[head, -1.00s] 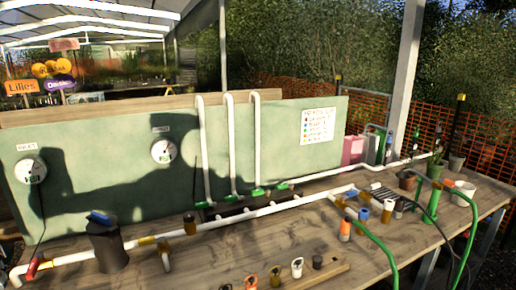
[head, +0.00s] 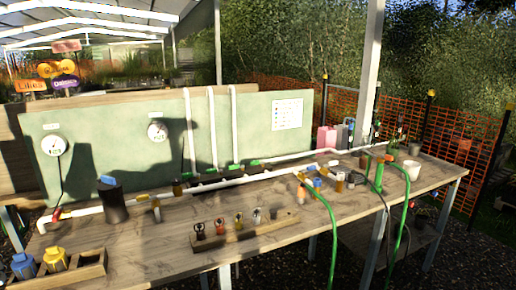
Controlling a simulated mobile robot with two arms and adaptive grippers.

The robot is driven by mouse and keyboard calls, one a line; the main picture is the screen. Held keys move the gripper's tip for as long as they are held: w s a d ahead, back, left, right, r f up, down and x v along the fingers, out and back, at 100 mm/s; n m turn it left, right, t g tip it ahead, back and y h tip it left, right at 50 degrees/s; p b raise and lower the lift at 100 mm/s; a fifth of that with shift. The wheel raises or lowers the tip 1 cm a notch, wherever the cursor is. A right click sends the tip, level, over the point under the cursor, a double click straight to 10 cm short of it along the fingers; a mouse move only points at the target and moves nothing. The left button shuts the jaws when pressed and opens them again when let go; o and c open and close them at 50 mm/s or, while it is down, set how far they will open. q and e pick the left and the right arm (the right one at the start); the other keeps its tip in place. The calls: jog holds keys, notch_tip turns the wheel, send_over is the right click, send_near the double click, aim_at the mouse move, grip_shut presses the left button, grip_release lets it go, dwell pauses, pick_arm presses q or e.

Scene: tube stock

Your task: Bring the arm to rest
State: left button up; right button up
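Neither of my grippers and neither of my arms shows in the head view, so I cannot see what they hold or how they are posed. A dark shadow lies across the green board (head: 265,140) behind the bench.
A wooden bench (head: 150,245) carries white piping (head: 85,211), a dark cylinder (head: 115,207), and a wooden rack (head: 245,233) with several small fittings. A wooden tray (head: 90,271) with blue and yellow parts is at bottom left. Green hoses (head: 333,240) hang over the front edge. A white pot (head: 413,170) stands right.

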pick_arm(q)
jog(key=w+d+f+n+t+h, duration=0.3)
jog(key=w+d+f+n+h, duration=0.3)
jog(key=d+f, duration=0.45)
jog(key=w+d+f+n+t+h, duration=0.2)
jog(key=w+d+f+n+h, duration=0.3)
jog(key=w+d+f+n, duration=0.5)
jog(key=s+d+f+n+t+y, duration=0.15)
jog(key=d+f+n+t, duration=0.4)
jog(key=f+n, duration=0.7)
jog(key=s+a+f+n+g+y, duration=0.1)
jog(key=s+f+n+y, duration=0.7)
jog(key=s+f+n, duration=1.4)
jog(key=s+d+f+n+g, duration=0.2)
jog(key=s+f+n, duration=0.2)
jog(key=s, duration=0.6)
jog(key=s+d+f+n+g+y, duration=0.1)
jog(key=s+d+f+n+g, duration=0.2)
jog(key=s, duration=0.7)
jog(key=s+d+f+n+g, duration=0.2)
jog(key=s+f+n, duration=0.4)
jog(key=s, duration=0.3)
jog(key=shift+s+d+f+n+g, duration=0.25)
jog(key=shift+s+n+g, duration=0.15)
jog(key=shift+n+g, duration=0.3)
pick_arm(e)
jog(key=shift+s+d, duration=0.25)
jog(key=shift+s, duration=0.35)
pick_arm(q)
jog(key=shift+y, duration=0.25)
